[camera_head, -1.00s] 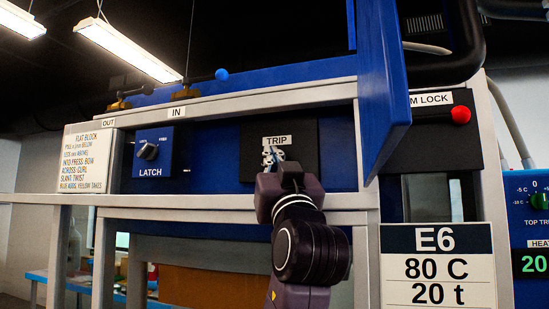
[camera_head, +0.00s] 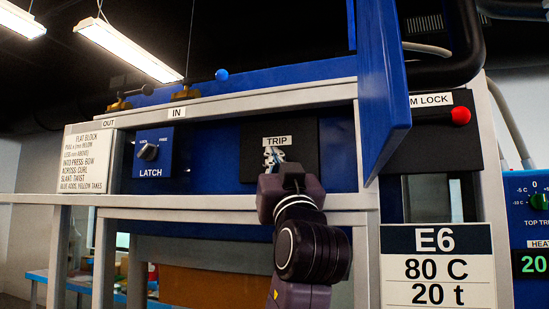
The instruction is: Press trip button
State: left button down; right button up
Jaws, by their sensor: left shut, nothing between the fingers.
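The black trip panel (camera_head: 301,140) is set in the blue machine front, with a white label reading TRIP (camera_head: 277,141). My left gripper (camera_head: 273,156) is shut and points at the spot just below this label. Its fingertips overlap that spot in the picture, so the trip button itself is hidden or cannot be told from the fingers. I cannot tell whether the fingertips touch the panel. My right gripper is not in view.
A blue LATCH panel with a knob (camera_head: 148,152) is left of the trip panel. An open blue door (camera_head: 383,90) stands close on the right. Beyond it is a red knob (camera_head: 460,115). A grey rail (camera_head: 225,215) runs below, and an E6 sign (camera_head: 438,266) hangs lower right.

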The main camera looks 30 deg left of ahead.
pick_arm(q)
jog(key=shift+w, duration=0.25)
jog(key=shift+s, duration=0.1)
dwell(0.4)
jog(key=shift+s+d+b, duration=0.15)
jog(key=shift+s+b, duration=0.25)
jog(key=shift+s, duration=0.4)
jog(key=shift+s+d+b, duration=0.2)
jog(key=shift+s+b, duration=0.05)
jog(key=shift+s, duration=0.55)
jog(key=shift+s+d+b, duration=0.2)
jog(key=shift+s+b, duration=0.1)
jog(key=shift+s, duration=0.55)
jog(key=shift+s+d+b, duration=0.2)
jog(key=shift+s+b, duration=0.05)
jog(key=shift+s, duration=0.55)
